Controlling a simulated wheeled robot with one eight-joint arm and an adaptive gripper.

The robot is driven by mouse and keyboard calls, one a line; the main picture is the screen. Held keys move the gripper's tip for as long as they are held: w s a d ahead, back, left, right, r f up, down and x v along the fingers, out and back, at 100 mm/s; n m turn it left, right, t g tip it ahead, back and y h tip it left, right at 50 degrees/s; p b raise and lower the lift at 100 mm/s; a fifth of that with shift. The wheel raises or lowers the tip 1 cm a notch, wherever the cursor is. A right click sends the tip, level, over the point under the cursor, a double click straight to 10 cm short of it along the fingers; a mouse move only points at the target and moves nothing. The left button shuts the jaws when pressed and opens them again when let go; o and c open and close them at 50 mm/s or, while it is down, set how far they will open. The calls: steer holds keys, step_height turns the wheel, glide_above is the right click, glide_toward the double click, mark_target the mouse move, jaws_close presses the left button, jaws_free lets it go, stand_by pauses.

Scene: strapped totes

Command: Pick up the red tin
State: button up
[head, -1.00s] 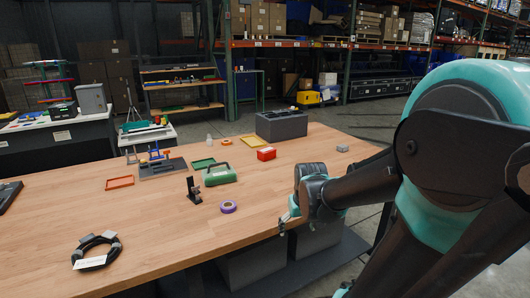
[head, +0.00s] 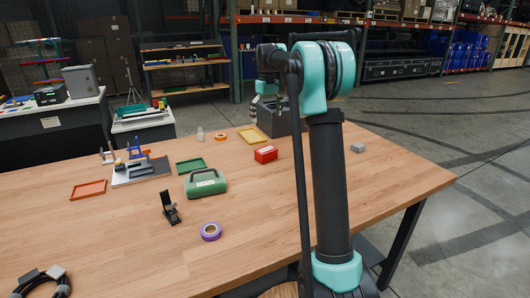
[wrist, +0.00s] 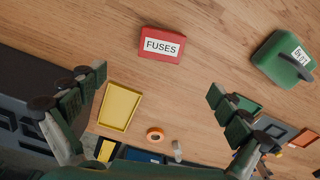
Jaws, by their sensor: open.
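The red tin (head: 265,154) is a small red box on the wooden table, near the table's middle right in the head view. In the wrist view the red tin (wrist: 161,45) shows a white label reading "FUSES" and lies flat, above and between the spread fingers. My gripper (wrist: 155,95) is open and empty, with its fingers wide apart at left and right. It is apart from the tin. In the head view my arm rises over the table's right side, and the gripper itself is hard to make out behind it.
A green case (head: 206,182) lies left of the tin. A yellow tray (head: 253,135), an orange tape roll (head: 220,135) and a dark grey tote (head: 270,117) lie behind it. A purple tape roll (head: 211,231) and black stand (head: 170,207) are nearer. Bare wood surrounds the tin.

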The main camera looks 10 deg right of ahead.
mark_target(267, 150)
step_height(267, 150, down, 11)
steer(key=shift+f, duration=0.15)
steer(key=shift+s+f, duration=0.15)
steer(key=shift+f, duration=1.3)
steer(key=shift+s+f, duration=0.1)
steer(key=shift+f, duration=1.35)
steer(key=c, duration=1.4)
steer(key=shift+o, duration=0.2)
steer(key=shift+r, duration=0.15)
